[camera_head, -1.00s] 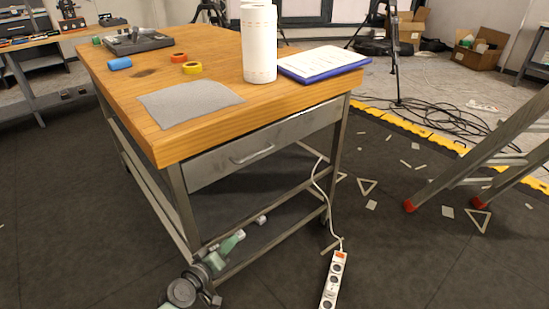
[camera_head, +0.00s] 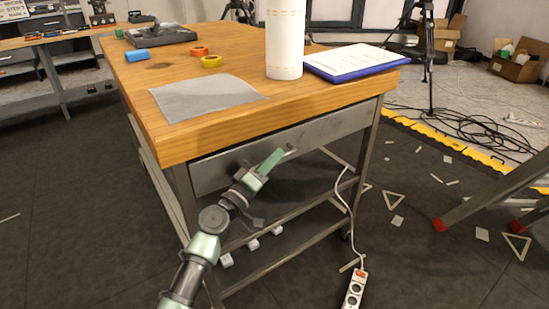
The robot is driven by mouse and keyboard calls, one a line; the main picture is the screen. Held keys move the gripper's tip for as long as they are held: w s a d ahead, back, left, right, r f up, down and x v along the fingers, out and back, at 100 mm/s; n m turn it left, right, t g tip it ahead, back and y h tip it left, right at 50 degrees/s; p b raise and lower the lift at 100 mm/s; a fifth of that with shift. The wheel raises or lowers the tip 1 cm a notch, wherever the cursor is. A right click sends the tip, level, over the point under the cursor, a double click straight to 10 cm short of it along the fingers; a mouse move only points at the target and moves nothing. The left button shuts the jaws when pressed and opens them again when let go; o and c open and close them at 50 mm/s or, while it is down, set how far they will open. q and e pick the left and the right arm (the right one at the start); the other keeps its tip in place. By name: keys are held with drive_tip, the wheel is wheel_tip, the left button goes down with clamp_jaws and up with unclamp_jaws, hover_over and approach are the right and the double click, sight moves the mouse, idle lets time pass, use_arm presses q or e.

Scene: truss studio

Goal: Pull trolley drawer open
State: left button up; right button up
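The trolley (camera_head: 215,135) has a thick wooden top and a grey metal frame. Its grey drawer front (camera_head: 335,127) sits under the top and looks closed. The drawer's bar handle (camera_head: 291,151) is mostly hidden behind my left gripper; only its right end shows. My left gripper (camera_head: 274,160), with pale green parts, is in front of the drawer at handle height. I cannot tell whether it touches the handle or whether its fingers are open or shut. My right gripper is not in view.
On the top are a white cylinder (camera_head: 284,40), a blue-edged clipboard (camera_head: 352,62), a grey sheet (camera_head: 205,97) and tape rolls. A white power strip (camera_head: 354,288) with its cable lies at the trolley's front right. A ladder (camera_head: 490,200) stands at the right.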

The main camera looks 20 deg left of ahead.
use_arm(q)
drive_tip(key=shift+w+d, duration=0.1)
drive_tip(key=shift+w, duration=0.1)
clamp_jaws()
idle(1.4)
